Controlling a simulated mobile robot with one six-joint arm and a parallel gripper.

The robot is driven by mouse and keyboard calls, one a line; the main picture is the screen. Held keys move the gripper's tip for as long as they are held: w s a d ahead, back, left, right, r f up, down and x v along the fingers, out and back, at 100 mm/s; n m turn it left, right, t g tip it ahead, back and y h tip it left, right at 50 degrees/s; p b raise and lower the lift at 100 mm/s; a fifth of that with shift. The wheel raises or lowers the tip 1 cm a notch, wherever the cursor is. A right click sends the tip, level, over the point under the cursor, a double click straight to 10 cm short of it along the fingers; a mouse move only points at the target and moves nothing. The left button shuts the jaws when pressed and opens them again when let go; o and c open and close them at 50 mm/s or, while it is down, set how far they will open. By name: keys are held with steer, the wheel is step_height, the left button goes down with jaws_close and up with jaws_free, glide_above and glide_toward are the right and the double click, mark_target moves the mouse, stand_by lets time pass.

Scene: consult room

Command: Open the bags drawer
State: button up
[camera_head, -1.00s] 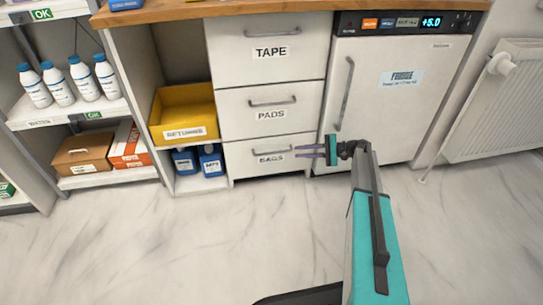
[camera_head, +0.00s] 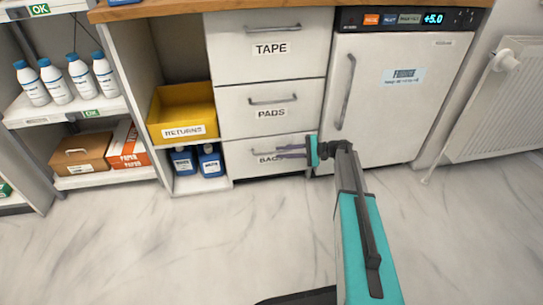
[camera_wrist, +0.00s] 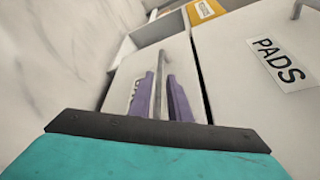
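The bags drawer (camera_head: 240,168) is the lowest of the three white drawers and looks closed, flush with those above. Its label is partly covered by my gripper in the head view. My gripper (camera_head: 279,152) is at the drawer front, at the right part of its handle. In the wrist view the bags drawer (camera_wrist: 124,74) has its metal handle (camera_wrist: 161,65) running between the two purple fingers of my gripper (camera_wrist: 161,82). The fingers stand apart, one on each side of the bar, with no clear grip on it. One finger partly hides the label.
The pads drawer (camera_head: 235,112) and tape drawer (camera_head: 230,48) are above, both closed. A fridge (camera_head: 385,110) stands right, a yellow returns bin (camera_head: 183,105) and blue bottles (camera_head: 209,162) left. A radiator (camera_head: 500,105) is far right. The floor in front is clear.

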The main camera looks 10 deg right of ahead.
mark_target(272, 153)
steer(key=shift+b+x, duration=0.9)
steer(key=shift+x, duration=1.95)
steer(key=shift+d, duration=0.1)
jaws_close()
